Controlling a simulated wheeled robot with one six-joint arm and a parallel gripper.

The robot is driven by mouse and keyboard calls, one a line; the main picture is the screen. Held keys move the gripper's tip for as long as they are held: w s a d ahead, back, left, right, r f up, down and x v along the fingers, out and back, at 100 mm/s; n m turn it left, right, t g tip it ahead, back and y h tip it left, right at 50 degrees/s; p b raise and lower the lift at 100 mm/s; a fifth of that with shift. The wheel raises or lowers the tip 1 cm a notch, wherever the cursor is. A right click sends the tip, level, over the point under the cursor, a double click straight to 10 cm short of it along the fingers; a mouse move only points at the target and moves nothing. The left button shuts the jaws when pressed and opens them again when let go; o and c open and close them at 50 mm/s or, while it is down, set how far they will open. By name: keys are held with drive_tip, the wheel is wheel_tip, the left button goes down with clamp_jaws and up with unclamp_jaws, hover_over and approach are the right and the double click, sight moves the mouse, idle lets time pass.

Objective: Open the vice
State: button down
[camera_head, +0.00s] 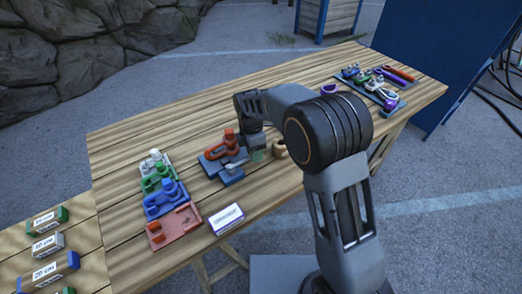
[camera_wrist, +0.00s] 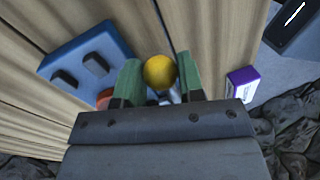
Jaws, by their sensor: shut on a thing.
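The vice (camera_head: 212,167) appears to be the dark blue-grey fixture near the middle of the table, with an orange-red part on top. In the wrist view a blue plate with two dark blocks (camera_wrist: 88,62) lies left of my gripper, with a bit of orange-red beside it. My gripper (camera_wrist: 157,76) has its green fingers shut on a round yellow knob (camera_wrist: 159,71). A silvery piece shows just below the knob, partly hidden by the fingers. In the head view my gripper (camera_head: 257,154) is low beside the vice's right side; the knob cannot be made out there.
A row of coloured fixtures (camera_head: 164,197) lies left of the vice, and a white sign (camera_head: 226,218) stands at the front edge. A tan ring (camera_head: 279,149) is just right of my gripper. Tools lie on a tray (camera_head: 372,88) at the far right. Bare table lies between.

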drive_tip(key=shift+a+r, duration=0.1)
drive_tip(key=c, duration=0.8)
unclamp_jaws()
drive_tip(key=shift+a, duration=0.1)
drive_tip(key=shift+o, duration=0.2)
drive_tip(key=shift+w, duration=0.1)
wheel_tip(320, 180, up, 13)
drive_tip(key=w, duration=0.2)
drive_tip(key=shift+w+a+r, duration=0.15)
drive_tip(key=shift+a+r, duration=0.05)
drive_tip(key=shift+a, duration=0.2)
